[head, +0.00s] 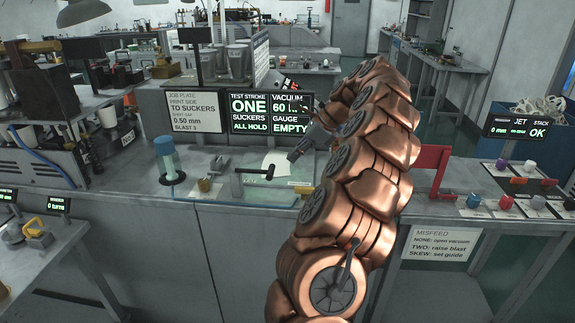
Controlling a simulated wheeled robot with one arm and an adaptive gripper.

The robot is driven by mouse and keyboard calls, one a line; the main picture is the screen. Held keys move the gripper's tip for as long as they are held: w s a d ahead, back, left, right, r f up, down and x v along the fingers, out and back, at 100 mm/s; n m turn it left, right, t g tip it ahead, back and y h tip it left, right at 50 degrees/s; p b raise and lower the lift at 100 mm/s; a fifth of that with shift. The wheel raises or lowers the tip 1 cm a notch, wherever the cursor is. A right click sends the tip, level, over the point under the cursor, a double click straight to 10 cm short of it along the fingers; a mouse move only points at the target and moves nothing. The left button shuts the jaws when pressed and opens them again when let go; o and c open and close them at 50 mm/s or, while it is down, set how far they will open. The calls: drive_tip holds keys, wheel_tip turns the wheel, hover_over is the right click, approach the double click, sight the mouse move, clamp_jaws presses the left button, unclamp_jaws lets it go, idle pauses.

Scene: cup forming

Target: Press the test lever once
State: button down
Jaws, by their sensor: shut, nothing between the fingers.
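A lever with a black crossbar grip (254,172) stands on the bench beside a grey post (237,186). No label on it can be read, so I cannot confirm it is the test lever. My gripper (293,156) is shut and empty, pointing down and left. In the picture it is just above and right of the black grip, with a visible gap. The test stroke display (249,112) reads "ONE", suckers "ALL HOLD". The vacuum display (290,113) beside it shows gauge "EMPTY". My copper arm hides the bench to the right of the gripper.
A blue-topped clear cylinder (166,158) and a small yellowish part (204,184) stand left of the lever. A red bracket (432,165) rises right of my arm. Coloured knobs (473,200) sit on the right bench. A white misfeed card (446,247) hangs below.

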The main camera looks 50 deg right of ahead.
drive_tip(key=shift+b+v, duration=0.3)
drive_tip(key=shift+v, duration=1.75)
drive_tip(key=shift+a+r, duration=0.1)
drive_tip(key=shift+w, duration=0.1)
drive_tip(key=w+a+r+n+g+y, duration=0.1)
drive_tip(key=w+a+n, duration=0.15)
drive_tip(key=a, duration=0.45)
drive_tip(key=w+a+r+n+g, duration=0.1)
drive_tip(key=w+a+n, duration=0.1)
drive_tip(key=a+n, duration=0.35)
drive_tip(key=s+a+f+n+g, duration=0.1)
drive_tip(key=a+n, duration=0.2)
drive_tip(key=a, duration=0.6)
drive_tip(key=s+a+n+g, duration=0.2)
drive_tip(key=a+n, duration=0.2)
drive_tip(key=a, duration=0.6)
drive_tip(key=s+a+f+n+g+h, duration=0.1)
drive_tip(key=s+a+f+n, duration=0.3)
drive_tip(key=a, duration=0.3)
drive_tip(key=s+a+f+n+g+h, duration=0.1)
drive_tip(key=s+f+n, duration=0.4)
drive_tip(key=s, duration=0.5)
drive_tip(key=s+a+f+n+g+h, duration=0.1)
drive_tip(key=s+a+f+n+h, duration=0.2)
drive_tip(key=s, duration=0.7)
wheel_tip(320, 180, down, 3)
drive_tip(key=shift+s+r+n, duration=0.2)
drive_tip(key=shift+s+n, duration=0.15)
drive_tip(key=shift+n, duration=0.65)
drive_tip(key=shift+a, duration=0.1)
